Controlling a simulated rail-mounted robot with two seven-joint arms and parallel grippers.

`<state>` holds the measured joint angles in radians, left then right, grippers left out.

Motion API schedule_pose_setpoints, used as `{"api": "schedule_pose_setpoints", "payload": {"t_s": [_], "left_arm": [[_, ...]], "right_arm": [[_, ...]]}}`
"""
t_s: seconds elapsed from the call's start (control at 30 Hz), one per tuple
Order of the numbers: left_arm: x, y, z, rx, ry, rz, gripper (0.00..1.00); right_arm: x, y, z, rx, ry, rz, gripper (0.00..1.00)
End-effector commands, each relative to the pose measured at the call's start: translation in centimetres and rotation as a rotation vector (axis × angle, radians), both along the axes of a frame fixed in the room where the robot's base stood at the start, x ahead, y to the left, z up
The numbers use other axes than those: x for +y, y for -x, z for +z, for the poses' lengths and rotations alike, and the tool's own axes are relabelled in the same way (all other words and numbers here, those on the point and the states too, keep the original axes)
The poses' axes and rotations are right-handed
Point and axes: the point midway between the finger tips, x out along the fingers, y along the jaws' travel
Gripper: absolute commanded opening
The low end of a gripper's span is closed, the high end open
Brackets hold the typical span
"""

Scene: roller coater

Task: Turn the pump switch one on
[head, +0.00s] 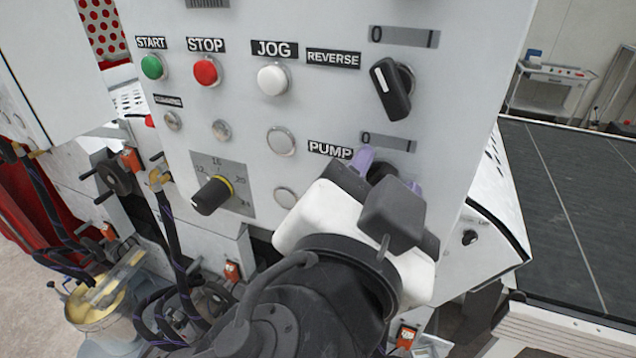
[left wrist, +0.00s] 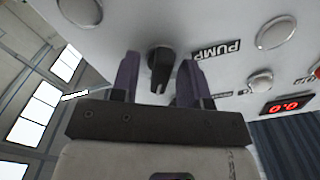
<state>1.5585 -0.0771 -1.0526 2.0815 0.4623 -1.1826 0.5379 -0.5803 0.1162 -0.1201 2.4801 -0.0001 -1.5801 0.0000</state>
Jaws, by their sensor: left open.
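The pump switch is a black rotary knob under a 0-to-1 scale plate (head: 388,142), beside the PUMP label (head: 330,150). In the head view my left gripper (head: 388,172) covers most of the knob. In the left wrist view the pump switch knob (left wrist: 158,68) shows between the two purple fingers of my left gripper (left wrist: 156,82). The fingers are open, one on each side of the knob, with gaps visible. Whether a finger touches the knob cannot be told. My right gripper is not in view.
Above is the black REVERSE switch (head: 391,90). Green START (head: 153,66), red STOP (head: 206,72) and white JOG (head: 272,79) buttons sit left of it. A black dial (head: 212,195) stands out at lower left. A dark conveyor bed (head: 585,210) lies at right.

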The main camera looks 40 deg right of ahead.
Motion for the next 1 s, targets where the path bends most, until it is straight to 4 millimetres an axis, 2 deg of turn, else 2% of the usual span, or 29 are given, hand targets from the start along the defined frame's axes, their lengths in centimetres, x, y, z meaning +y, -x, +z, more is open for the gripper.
{"api": "schedule_pose_setpoints", "payload": {"t_s": [0.17, 0.6, 0.8, 1.0], "left_arm": [[1.8, 0.9, -0.1, -0.001, 0.003, -0.001, 0.41], [9.1, 4.8, 0.0, -0.002, 0.001, 0.0, 0.41], [11.2, 5.9, 0.0, -0.002, 0.001, 0.0, 0.41], [12.0, 6.4, 0.0, -0.001, -0.001, 0.001, 0.41]], "right_arm": [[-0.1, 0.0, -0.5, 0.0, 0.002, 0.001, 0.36], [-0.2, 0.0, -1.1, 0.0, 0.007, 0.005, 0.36], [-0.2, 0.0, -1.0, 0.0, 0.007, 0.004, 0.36], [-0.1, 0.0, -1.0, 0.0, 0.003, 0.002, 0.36]]}}
